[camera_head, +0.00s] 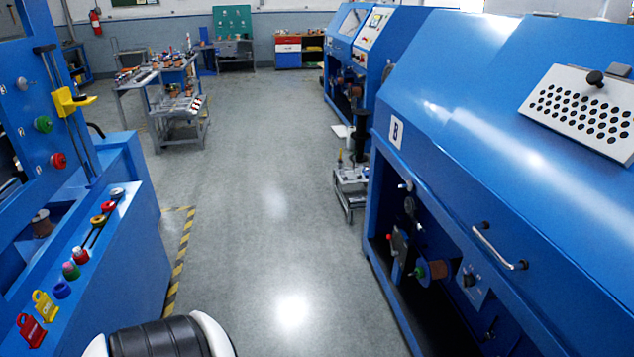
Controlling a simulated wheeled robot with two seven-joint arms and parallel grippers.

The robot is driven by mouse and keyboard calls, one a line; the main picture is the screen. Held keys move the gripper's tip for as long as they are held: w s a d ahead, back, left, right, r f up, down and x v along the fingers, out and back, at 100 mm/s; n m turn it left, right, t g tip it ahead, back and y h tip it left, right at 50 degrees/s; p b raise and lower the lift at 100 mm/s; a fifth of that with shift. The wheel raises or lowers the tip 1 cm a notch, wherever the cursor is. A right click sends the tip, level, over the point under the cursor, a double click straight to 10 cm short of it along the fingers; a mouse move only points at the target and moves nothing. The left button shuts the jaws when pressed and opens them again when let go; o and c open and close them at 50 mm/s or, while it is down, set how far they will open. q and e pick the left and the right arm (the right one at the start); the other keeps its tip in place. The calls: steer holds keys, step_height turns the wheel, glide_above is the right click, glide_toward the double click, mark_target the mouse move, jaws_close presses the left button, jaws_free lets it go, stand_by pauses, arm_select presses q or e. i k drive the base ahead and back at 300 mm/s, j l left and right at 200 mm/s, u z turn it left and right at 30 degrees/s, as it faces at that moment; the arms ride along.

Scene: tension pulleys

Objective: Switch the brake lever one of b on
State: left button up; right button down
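The large blue machine (440,130) on the right carries a white plate marked B (396,131). Its lower front is an open, dark bay. Inside I see a small red knob (390,237), a dark upright bracket (400,245), a green knob (419,272) and a copper-coloured spool (437,269). I cannot tell which small part is brake lever one, nor its position. Neither of my grippers shows in this view; only a black and white part of my own body shows at the bottom edge.
A blue machine (130,240) with coloured knobs and tags stands at the left. Between the machines the grey floor (270,240) is clear, with a yellow-black stripe (180,255) at left. A small metal cart (350,185) stands beside machine B. Work tables (180,105) stand farther back.

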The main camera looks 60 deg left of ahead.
mark_target(394, 252)
steer(key=u, duration=1.25)
steer(key=i+j+z, duration=0.1)
steer(key=i+j, duration=0.3)
steer(key=i, duration=0.35)
steer(key=i+j, duration=0.4)
steer(key=i, duration=0.3)
steer(key=i+j+z, duration=0.15)
steer(key=i+j, duration=0.3)
steer(key=i, duration=0.3)
steer(key=i+j+z, duration=0.1)
steer(key=i+j, duration=0.4)
steer(key=i, duration=0.2)
